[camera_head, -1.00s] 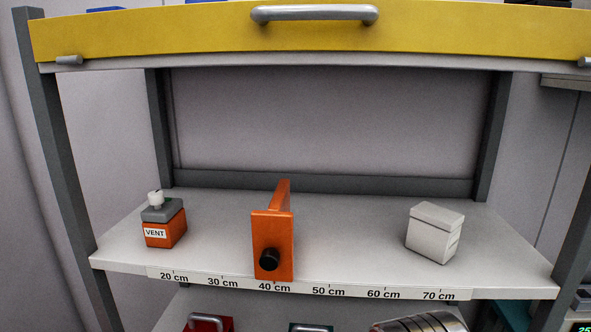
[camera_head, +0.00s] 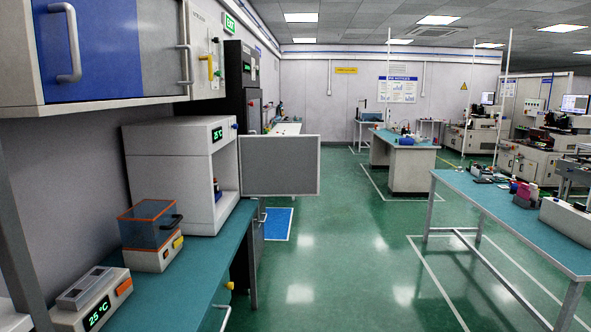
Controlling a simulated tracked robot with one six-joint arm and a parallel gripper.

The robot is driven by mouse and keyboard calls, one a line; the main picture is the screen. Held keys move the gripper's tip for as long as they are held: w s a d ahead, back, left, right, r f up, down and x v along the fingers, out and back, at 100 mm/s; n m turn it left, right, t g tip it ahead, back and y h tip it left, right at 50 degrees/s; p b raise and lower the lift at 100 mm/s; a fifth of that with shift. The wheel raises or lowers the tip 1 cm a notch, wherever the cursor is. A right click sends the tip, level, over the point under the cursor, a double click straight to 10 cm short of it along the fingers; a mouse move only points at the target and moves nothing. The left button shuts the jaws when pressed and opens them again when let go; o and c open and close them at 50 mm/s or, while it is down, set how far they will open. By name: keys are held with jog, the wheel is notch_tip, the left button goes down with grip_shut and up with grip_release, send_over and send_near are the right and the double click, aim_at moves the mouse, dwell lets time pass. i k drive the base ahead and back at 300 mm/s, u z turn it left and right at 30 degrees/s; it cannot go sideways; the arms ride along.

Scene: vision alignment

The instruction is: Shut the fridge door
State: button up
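A white box-shaped unit (camera_head: 165,180) with a green 25 °C display stands on the teal bench at the left; it looks like the fridge. Its door (camera_head: 279,165), a grey panel with a pale frame, stands open and sticks out to the right past the bench edge. The open front shows a pale inside and a shelf with a small dark-topped item (camera_head: 217,190) on it. The door handle cannot be made out. My gripper is not in view.
A blue-doored wall cabinet (camera_head: 105,50) hangs above. Another teal table (camera_head: 500,212) stands right. The green floor (camera_head: 340,260) between is clear.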

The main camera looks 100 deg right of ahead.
aim_at(271, 165)
jog(key=z, duration=4)
jog(key=i, duration=1.6)
jog(key=u, duration=0.05)
